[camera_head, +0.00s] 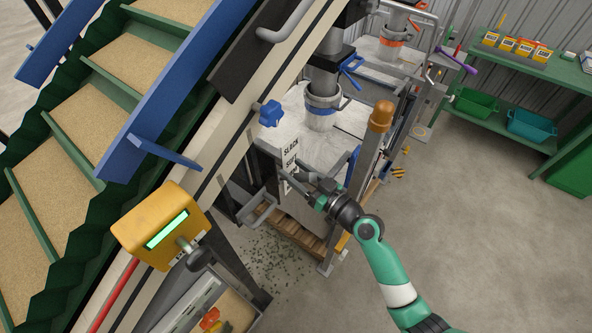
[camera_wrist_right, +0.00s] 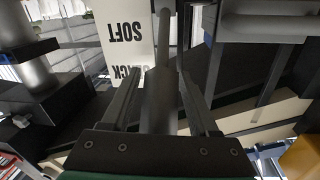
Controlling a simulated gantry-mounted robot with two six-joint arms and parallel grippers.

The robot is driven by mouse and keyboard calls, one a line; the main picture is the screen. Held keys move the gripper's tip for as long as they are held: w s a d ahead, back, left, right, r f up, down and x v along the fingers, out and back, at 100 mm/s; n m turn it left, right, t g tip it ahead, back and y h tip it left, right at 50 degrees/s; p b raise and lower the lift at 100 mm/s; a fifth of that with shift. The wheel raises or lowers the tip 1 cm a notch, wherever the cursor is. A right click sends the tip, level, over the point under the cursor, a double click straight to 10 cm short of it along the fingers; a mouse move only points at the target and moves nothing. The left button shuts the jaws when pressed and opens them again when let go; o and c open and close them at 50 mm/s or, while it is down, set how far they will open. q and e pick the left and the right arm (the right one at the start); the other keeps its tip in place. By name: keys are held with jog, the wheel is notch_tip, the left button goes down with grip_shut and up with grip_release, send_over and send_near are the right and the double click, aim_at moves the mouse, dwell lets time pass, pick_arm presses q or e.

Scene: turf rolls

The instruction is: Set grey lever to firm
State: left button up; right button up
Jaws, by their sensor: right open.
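The grey lever (camera_wrist_right: 160,100) shows in the right wrist view as a thick grey handle with a thinner rod beyond it. It lies between the two fingers of my right gripper (camera_wrist_right: 157,78), which are open, with a gap visible on each side of it. A white label plate (camera_wrist_right: 126,40) behind it reads SOFT and part of SLACK, upside down. In the head view the label plate (camera_head: 290,155) shows SLACK on top with SOFT below; the lower wording is hidden by my right gripper (camera_head: 303,184). My left gripper is out of view.
A post with an orange cap (camera_head: 381,115) stands close to the right of my gripper. A yellow box with a green display (camera_head: 160,226) is at the lower left, beside the sloped conveyor (camera_head: 125,70). Open floor (camera_head: 480,220) lies on the right.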

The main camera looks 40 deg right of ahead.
grip_shut()
dwell(1.3)
